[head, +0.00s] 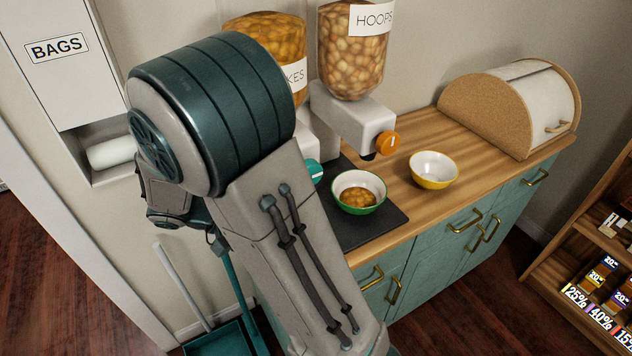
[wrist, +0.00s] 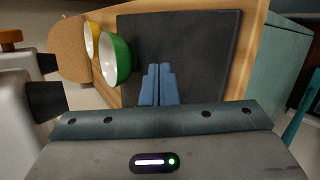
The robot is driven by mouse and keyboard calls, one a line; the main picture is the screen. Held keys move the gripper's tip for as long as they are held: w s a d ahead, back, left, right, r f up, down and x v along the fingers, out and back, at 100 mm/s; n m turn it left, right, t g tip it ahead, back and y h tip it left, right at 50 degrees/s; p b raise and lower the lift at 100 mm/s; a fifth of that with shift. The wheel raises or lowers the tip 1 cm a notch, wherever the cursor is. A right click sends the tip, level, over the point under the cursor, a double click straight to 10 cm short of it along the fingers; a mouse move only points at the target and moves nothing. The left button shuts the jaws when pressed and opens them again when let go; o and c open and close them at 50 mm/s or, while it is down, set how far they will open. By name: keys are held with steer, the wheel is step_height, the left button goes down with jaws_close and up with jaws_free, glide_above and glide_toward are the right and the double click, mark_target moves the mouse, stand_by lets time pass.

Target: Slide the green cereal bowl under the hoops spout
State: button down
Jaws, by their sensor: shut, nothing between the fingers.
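The green cereal bowl (head: 359,209) stands upright on a dark mat (head: 384,226), with brown cereal inside its white interior. It also shows in the wrist view (wrist: 121,62). The hoops dispenser (head: 350,58) has an orange knob (head: 388,143); its dark spout (wrist: 47,64) shows in the wrist view, with the bowl in front of it and not under it. My gripper (wrist: 158,70) is shut and empty, low over the mat beside the bowl. A narrow gap seems to separate fingers and bowl. In the head view my arm hides the gripper.
A yellow bowl (head: 433,182) stands empty on the wooden counter beyond the green bowl. The flakes dispenser (head: 275,38) with a teal knob (head: 315,172) is partly behind my arm. A bread box (head: 507,103) stands farther right. Bare mat lies on the gripper's other side.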

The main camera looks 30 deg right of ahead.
steer(key=w+a+f+n+t+h, duration=0.25)
steer(key=w+a+t+h, duration=0.25)
steer(key=w+h, duration=0.35)
steer(key=p, duration=0.4)
glide_toward(339, 177)
steer(key=shift+m+y, duration=0.35)
steer(key=shift+m, duration=0.1)
steer(key=w+d, duration=0.2)
steer(key=w, duration=0.1)
steer(key=w+d, duration=0.1)
steer(key=shift+w+r, duration=0.2)
steer(key=shift+r, duration=0.15)
steer(key=s, duration=0.1)
steer(key=s+d+p, duration=0.1)
steer(key=s, duration=0.1)
steer(key=shift+d, duration=0.2)
steer(key=shift+s+d+f, duration=0.1)
steer(key=shift+s+d, duration=0.05)
steer(key=shift+s, duration=0.15)
steer(key=shift+f+t, duration=0.1)
steer(key=shift+t, duration=0.2)
